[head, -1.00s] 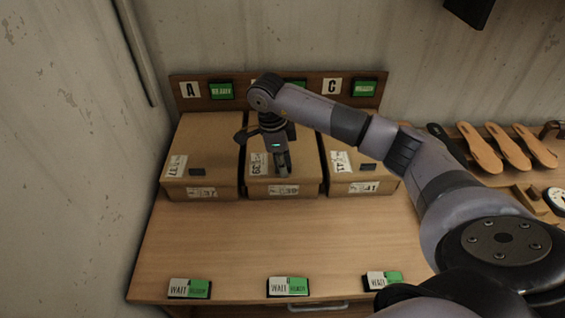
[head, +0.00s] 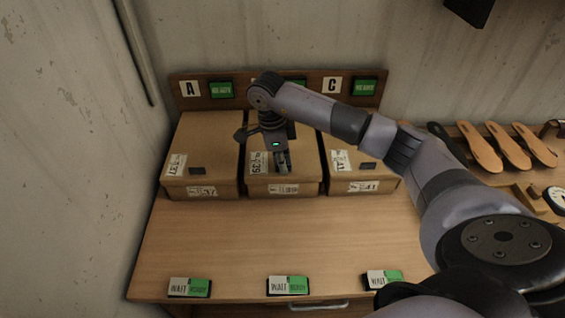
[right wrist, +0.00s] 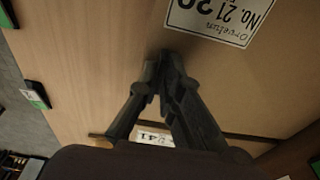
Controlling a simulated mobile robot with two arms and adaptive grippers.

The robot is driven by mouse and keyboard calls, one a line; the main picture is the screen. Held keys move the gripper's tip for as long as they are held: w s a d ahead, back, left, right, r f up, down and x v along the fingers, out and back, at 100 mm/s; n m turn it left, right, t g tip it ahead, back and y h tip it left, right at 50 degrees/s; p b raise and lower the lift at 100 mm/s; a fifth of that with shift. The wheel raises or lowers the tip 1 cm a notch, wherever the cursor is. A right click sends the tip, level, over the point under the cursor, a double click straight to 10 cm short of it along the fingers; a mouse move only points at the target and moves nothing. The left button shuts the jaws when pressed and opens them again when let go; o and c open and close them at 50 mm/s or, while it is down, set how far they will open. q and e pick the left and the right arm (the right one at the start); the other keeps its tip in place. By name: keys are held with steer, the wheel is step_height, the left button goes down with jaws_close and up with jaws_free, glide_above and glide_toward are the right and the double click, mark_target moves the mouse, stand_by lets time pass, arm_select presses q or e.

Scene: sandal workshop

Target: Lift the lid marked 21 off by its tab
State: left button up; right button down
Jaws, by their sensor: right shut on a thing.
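Three lidded cardboard boxes stand in a row on the bench. The lid of the middle box (head: 303,168) bears a white label (head: 258,163), which also shows in the right wrist view (right wrist: 212,18) and reads No. 21. My right gripper (head: 282,168) is over the front part of this lid, pointing down. In the right wrist view its fingertips (right wrist: 165,57) are together at the cardboard. It is shut on the lid's tab, which the fingers hide. The lid sits on its box, with no clear gap. My left gripper is out of view.
The left box (head: 205,140) and right box (head: 345,168) stand close on either side, each with a small dark tab on its lid. Several WAIT/READY signs (head: 287,285) line the bench's front edge. The bench (head: 270,235) before the boxes is clear. Insoles (head: 508,146) lie at right.

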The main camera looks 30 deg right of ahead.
steer(key=shift+r, duration=0.15)
steer(key=shift+r+p, duration=0.6)
steer(key=shift+r, duration=0.4)
steer(key=shift+s+r+p, duration=0.15)
steer(key=shift+r+p, duration=0.55)
steer(key=shift+r, duration=0.4)
steer(key=shift+a, duration=0.1)
steer(key=s+a+p, duration=0.1)
steer(key=s+a, duration=0.2)
steer(key=s, duration=0.3)
steer(key=shift+a+r, duration=0.15)
steer(key=shift+a, duration=0.15)
stand_by(0.4)
